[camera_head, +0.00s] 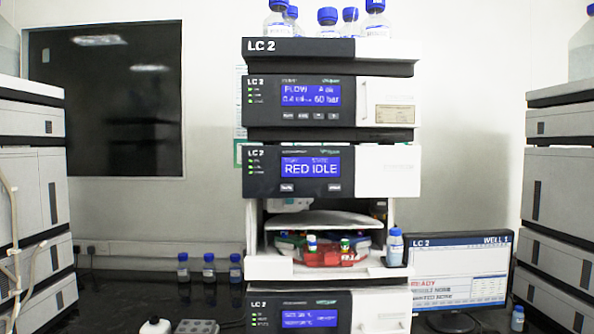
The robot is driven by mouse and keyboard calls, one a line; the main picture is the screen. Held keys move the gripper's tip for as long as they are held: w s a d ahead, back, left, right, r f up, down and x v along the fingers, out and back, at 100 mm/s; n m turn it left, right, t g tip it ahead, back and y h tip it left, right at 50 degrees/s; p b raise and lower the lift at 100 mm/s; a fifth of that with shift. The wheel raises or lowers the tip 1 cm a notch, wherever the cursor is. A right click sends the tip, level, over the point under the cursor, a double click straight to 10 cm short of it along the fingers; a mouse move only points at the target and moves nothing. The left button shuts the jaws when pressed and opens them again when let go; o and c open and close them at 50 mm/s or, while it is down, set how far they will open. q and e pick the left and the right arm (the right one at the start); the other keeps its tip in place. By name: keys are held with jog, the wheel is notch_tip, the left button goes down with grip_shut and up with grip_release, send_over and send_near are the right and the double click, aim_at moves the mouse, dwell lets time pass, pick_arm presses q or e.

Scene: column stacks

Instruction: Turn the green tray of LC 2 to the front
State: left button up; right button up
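The LC 2 stack (330,140) stands in the middle. Its sampler bay is open, and a round carousel of coloured trays sits inside. A red tray (322,258) faces the front. Two small capped vials (312,244) stand at the red tray. The sampler display (310,168) reads RED IDLE. Neither of my grippers is in view.
A blue-capped bottle (395,247) stands at the bay's right front edge. A monitor (460,272) marked LC 2 is on the right. Several bottles stand on top of the stack, and three (208,268) on the dark bench. Other stacks flank both sides.

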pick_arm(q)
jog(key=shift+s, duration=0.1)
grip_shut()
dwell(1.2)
